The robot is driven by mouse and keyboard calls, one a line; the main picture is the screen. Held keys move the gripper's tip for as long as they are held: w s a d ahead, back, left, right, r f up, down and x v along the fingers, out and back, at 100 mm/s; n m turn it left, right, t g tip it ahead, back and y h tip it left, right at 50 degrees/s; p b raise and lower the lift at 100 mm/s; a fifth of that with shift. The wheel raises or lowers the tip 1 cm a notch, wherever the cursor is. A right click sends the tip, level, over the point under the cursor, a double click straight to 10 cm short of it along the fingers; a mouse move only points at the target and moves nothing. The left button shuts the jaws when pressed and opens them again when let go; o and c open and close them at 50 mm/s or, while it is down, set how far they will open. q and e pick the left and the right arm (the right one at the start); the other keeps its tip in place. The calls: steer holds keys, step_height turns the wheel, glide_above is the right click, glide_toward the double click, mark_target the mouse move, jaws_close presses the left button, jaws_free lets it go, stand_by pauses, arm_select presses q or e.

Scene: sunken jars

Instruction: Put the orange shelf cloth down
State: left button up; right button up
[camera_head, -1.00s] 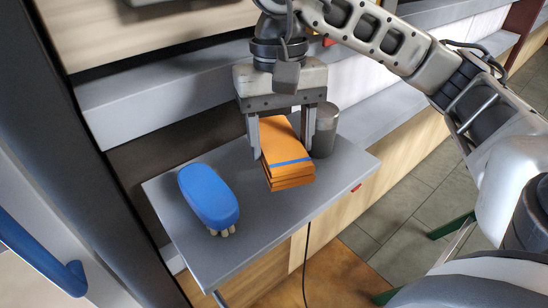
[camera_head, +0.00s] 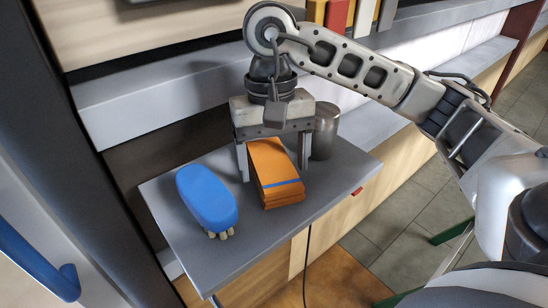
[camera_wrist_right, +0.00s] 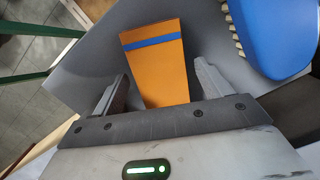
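The orange shelf cloth (camera_head: 272,168) is a folded stack with a blue stripe, lying on the grey tabletop (camera_head: 326,194). My right gripper (camera_head: 273,171) is above it, with its fingers pointing down on either side of the cloth. In the right wrist view, the cloth (camera_wrist_right: 160,70) lies between the fingers of my right gripper (camera_wrist_right: 162,76), with a gap visible on each side. The gripper looks open. My left gripper is not in view.
A blue brush (camera_head: 207,195) with pale bristles lies left of the cloth. A dark grey metal cylinder (camera_head: 325,132) stands close behind it, to the right. The table's front right part is clear. A grey ledge (camera_head: 165,95) and wall run behind.

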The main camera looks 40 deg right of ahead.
mark_target(272, 159)
step_height(272, 159, up, 12)
steer(key=w+p, duration=0.1)
steer(key=p, duration=0.2)
steer(key=shift+w+d+r+p, duration=0.2)
steer(key=shift+d+p, duration=0.05)
steer(key=shift+p, duration=0.1)
stand_by(0.6)
